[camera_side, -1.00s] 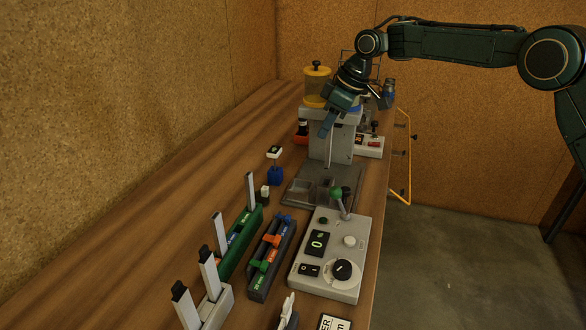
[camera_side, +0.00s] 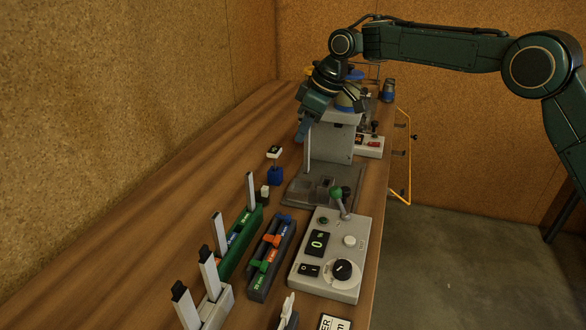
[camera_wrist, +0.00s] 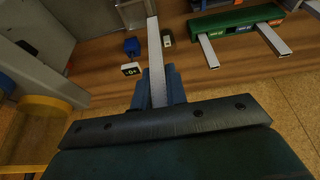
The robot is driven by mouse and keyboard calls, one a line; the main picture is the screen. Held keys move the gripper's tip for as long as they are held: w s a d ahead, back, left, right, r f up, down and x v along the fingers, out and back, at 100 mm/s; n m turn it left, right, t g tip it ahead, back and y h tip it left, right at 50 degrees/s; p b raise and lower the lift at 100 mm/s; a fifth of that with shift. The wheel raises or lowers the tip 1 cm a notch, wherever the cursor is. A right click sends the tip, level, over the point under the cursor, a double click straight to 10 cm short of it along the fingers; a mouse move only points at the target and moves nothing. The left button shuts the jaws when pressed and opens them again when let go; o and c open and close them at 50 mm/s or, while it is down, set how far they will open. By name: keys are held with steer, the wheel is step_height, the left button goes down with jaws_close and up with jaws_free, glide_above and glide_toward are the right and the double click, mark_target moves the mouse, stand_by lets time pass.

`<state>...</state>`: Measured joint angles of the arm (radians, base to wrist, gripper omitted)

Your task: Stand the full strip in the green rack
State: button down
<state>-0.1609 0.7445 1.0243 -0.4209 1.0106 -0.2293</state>
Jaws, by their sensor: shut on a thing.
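My gripper (camera_side: 302,132) is shut on a thin pale strip (camera_wrist: 155,65), which hangs down from it beside the grey machine. The strip also shows in the side view (camera_side: 308,155) as a narrow light line, held above the bench. The green rack (camera_side: 239,243) stands on the bench nearer the side camera, apart from my gripper. Two pale strips stand upright in it, one near each end. In the wrist view the rack (camera_wrist: 236,18) is at the upper right, with its two strips. The blue finger parts (camera_wrist: 176,86) flank the held strip.
A grey machine (camera_side: 333,143) stands at my gripper's right. A dark rack with coloured clips (camera_side: 262,283), a control box (camera_side: 345,250) and a grey holder with black-tipped strips (camera_side: 217,310) stand nearer. The bench's left side is clear.

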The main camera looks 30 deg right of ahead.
steer(key=s+a, duration=0.2)
steer(key=a, duration=0.7)
steer(key=s+a+r, duration=0.1)
steer(key=s+a, duration=0.1)
steer(key=a, duration=0.8)
steer(key=shift+s, duration=0.3)
steer(key=shift+a+f, duration=0.1)
steer(key=shift+f, duration=0.1)
steer(key=shift+f, duration=2.75)
steer(key=shift+f, duration=3)
steer(key=c, duration=1.3)
jaws_free()
